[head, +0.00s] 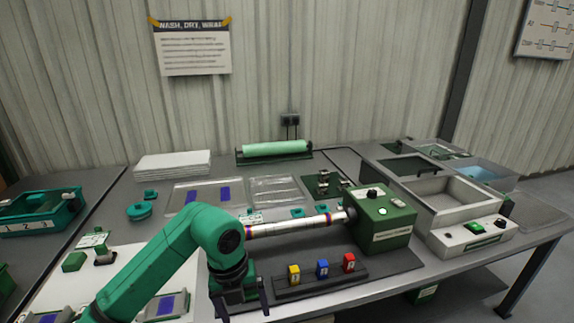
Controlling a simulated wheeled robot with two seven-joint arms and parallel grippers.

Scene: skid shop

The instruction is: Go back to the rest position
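My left arm comes in from the lower left, bends at a green joint and points down. My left gripper (243,304) hangs near the bottom edge, its two dark fingers apart, with nothing seen between them. It is just left of a dark rack (322,284) holding a yellow block (294,275), a blue block (322,269) and a red block (349,263). Behind the arm, a silver bar with coloured bands (295,228) runs to a green machine box (384,222) with a lit green button. My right gripper is not in view.
A grey sink unit (440,201) stands at the right. A green roll (274,149), white sheets (173,164) and clear trays (275,190) lie at the back. A teal numbered bin (40,211) is at the left. White panels with blue pieces lie beside my arm.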

